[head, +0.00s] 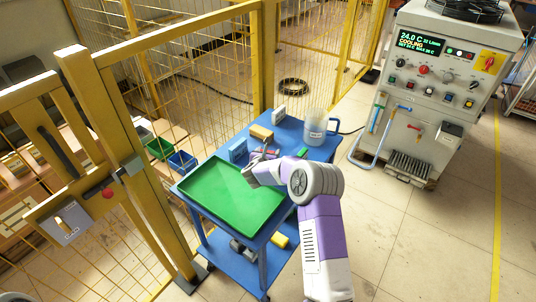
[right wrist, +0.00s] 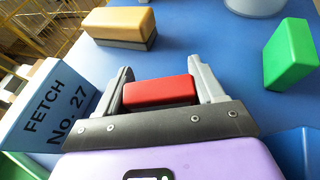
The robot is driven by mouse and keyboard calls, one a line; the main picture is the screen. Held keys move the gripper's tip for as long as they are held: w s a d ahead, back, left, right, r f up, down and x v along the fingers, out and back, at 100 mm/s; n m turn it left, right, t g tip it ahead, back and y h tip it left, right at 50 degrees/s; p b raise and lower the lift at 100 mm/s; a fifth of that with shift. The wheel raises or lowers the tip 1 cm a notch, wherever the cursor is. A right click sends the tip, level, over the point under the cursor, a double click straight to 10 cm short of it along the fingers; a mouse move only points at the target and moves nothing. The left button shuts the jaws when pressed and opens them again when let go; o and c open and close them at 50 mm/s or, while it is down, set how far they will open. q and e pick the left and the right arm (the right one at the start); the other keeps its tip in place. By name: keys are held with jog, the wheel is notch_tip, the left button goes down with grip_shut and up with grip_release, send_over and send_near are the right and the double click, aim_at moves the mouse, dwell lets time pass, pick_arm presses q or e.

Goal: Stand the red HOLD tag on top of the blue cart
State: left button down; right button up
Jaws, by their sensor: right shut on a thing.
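The red HOLD tag (right wrist: 158,92) is between the two fingers of my right gripper (right wrist: 165,88) in the right wrist view. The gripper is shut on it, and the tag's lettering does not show. In the head view a bit of red tag (head: 271,152) shows at my right gripper (head: 262,155), over the blue cart (head: 330,146), past the far edge of the green tray. I cannot tell whether the tag touches the cart top. My left gripper is not in view.
On the cart are a green tray (head: 215,200), a blue FETCH No. 27 block (right wrist: 50,108) left of the gripper, a yellow-and-grey block (right wrist: 122,25), a green block (right wrist: 291,53) and a clear container (head: 315,128). Yellow fencing (head: 190,75) stands behind the cart.

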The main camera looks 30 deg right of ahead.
jog(key=o, duration=1)
jog(key=shift+s+a+r, duration=0.1)
jog(key=shift+a+r, duration=0.05)
jog(key=shift+r, duration=0.05)
jog(key=p+v, duration=0.1)
jog(key=v, duration=1)
jog(key=shift+s+a+r+p, duration=0.1)
jog(key=shift+s+a+p, duration=0.1)
jog(key=shift+s+p, duration=0.1)
jog(key=shift+w, duration=0.1)
